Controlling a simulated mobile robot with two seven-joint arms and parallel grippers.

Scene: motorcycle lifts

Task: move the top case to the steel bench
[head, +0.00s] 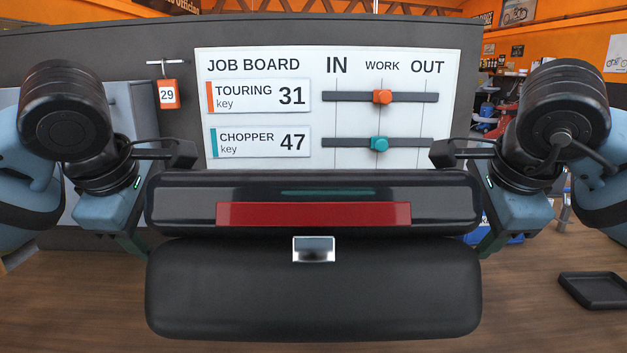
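The top case (313,290) is a black, hard-shelled box with a red reflector strip and a silver latch, level and close in front of me at the middle of the head view. My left gripper (180,152) is at its left end and my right gripper (446,152) at its right end. One dark finger of each shows just above the top edge; the other fingers are hidden behind the case. The case appears held up between both grippers, with floor visible below it. The contact points are hidden. I cannot make out a steel bench.
A dark wall panel stands behind the case with a white job board (260,160), whose orange slider (382,97) and teal slider (380,144) both sit under WORK. An orange tag (168,95) marked 29 hangs at left. A black tray (597,290) lies at right on open wooden floor.

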